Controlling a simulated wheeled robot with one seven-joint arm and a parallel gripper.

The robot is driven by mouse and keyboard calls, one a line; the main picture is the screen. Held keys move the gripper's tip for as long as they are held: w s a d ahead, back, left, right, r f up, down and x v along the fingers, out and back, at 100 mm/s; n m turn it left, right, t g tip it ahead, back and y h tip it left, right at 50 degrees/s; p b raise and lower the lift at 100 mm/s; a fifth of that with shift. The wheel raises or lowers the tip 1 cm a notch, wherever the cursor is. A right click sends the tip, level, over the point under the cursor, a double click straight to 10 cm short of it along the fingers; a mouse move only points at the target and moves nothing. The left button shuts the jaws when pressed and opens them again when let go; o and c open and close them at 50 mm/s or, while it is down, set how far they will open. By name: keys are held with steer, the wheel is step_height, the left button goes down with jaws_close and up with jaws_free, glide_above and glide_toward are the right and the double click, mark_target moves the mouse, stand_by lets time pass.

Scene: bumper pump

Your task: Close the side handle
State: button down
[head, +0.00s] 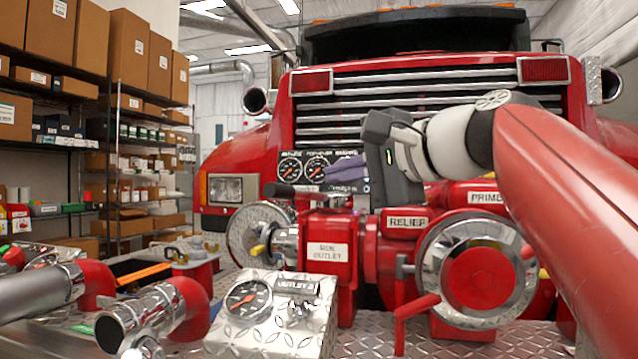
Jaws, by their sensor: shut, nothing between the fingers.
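The pump's red side outlet block (327,252) carries a white label reading "SIDE OUTLET". A lever handle with a black grip (279,190) lies roughly level above this block, its grip pointing left; I take it as the side handle. My gripper (331,172) comes in from the right, with its dark purple fingers pointing left. The fingers are shut and empty, just above and right of the black grip in the picture. I cannot tell whether they touch the lever. My gripper body hides part of the panel behind.
Gauges (290,168) sit right behind the lever. A red relief block (405,222) and a large chrome and red cap (478,277) stand to the right. A gauge box (270,312) and pipe fittings (160,310) fill the front left. Shelves (114,160) stand farther left.

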mark_target(275, 189)
steer(key=x, duration=1.2)
steer(key=shift+a, duration=0.1)
